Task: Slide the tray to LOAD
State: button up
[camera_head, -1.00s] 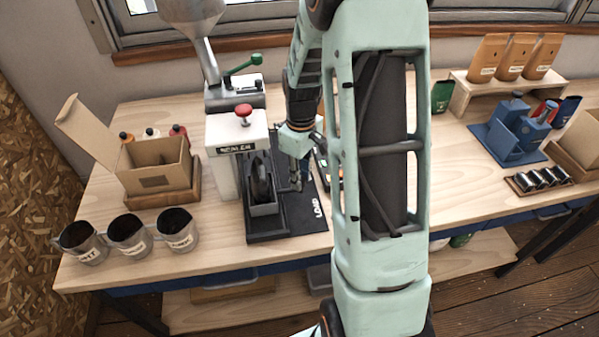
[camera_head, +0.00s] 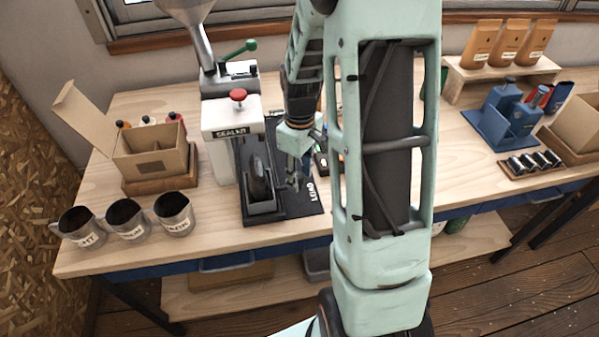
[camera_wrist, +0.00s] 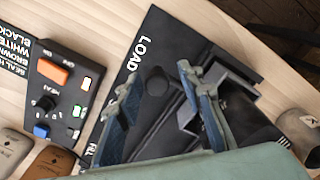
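The dark grey tray (camera_head: 263,208) sits on a black base (camera_head: 285,212) under the sealing machine, close to the base's front edge. A dark upright pouch (camera_head: 258,178) stands in it. White LOAD lettering (camera_head: 312,191) is on the base right of the tray; it also shows in the wrist view (camera_wrist: 137,55). My gripper (camera_head: 293,183) is low over the base, just right of the tray. In the wrist view my gripper (camera_wrist: 160,74) has its fingers apart with nothing held between them. One finger is at the tray's side wall (camera_wrist: 240,76); whether it touches is unclear.
The sealing machine (camera_head: 230,138) stands behind and left of the tray. A control box with buttons (camera_wrist: 60,92) lies beside the base. Three metal mugs (camera_head: 126,220) and an open cardboard box (camera_head: 150,152) are to the left.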

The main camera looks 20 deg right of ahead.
jog(key=shift+w, duration=0.1)
jog(key=shift+w+r, duration=0.1)
jog(key=shift+r, duration=0.4)
notch_tip(320, 180, up, 11)
dwell(0.5)
